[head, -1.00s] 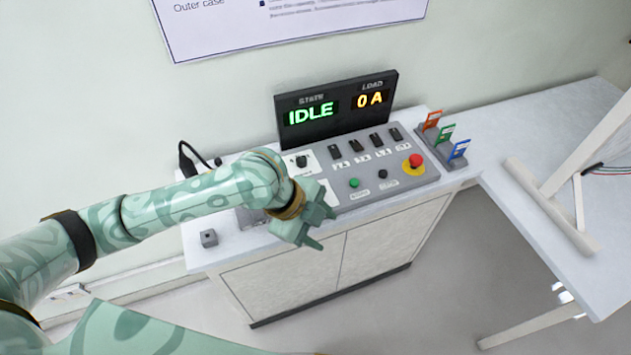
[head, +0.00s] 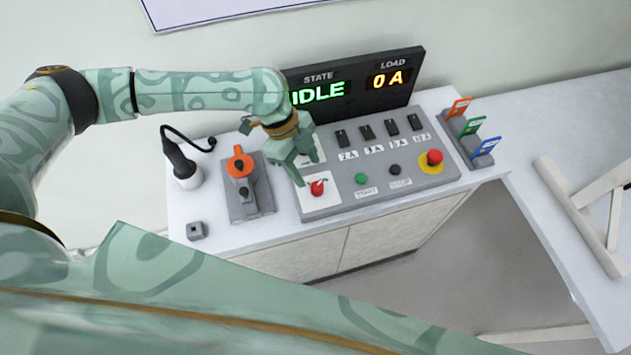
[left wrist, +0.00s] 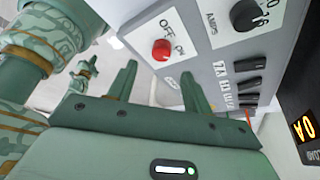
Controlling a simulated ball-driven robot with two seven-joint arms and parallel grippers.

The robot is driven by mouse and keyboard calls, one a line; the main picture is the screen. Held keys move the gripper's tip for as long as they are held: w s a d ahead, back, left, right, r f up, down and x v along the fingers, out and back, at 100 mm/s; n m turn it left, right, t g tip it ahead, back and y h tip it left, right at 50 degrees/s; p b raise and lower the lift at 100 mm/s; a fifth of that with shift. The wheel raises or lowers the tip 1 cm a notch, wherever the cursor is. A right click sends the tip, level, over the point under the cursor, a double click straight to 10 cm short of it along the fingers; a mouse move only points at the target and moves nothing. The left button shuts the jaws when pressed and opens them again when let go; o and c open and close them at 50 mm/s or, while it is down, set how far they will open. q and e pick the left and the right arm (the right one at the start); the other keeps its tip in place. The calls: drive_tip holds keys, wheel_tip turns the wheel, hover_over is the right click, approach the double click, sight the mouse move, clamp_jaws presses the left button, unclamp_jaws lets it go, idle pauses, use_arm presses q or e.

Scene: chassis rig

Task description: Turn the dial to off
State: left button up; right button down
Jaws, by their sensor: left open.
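The red knob (head: 317,188) sits on a white plate at the left end of the grey sloped panel (head: 345,203). In the left wrist view the red knob (left wrist: 161,50) has OFF and ON printed beside it. A black dial (left wrist: 247,15) marked AMPS shows at the top right there; in the head view my left gripper covers it. My left gripper (head: 308,166) is open and empty over the panel's left end, just above the red knob. In the wrist view its fingertips (left wrist: 159,72) are either side of the knob, apart from it. What looks like my right gripper (left wrist: 85,68) is small there.
The display (head: 350,88) behind the panel reads IDLE and 0 A. Switches, a green button (head: 361,178) and a red emergency button (head: 434,157) lie to the right.

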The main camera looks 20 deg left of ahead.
sight(316, 186)
use_arm(q)
drive_tip(key=x, duration=0.5)
drive_tip(key=shift+w+f+b, duration=0.1)
drive_tip(key=shift+f+b, duration=0.1)
drive_tip(key=shift+b, duration=0.2)
drive_tip(key=shift+d+f, duration=0.15)
drive_tip(key=shift+f, duration=0.1)
drive_tip(key=shift+d+f, duration=0.1)
drive_tip(key=shift+f, duration=0.2)
drive_tip(key=c, duration=0.8)
drive_tip(key=shift+c, duration=0.8)
use_arm(e)
drive_tip(key=w, duration=0.1)
drive_tip(key=w+f, duration=0.1)
drive_tip(key=shift+w, duration=0.4)
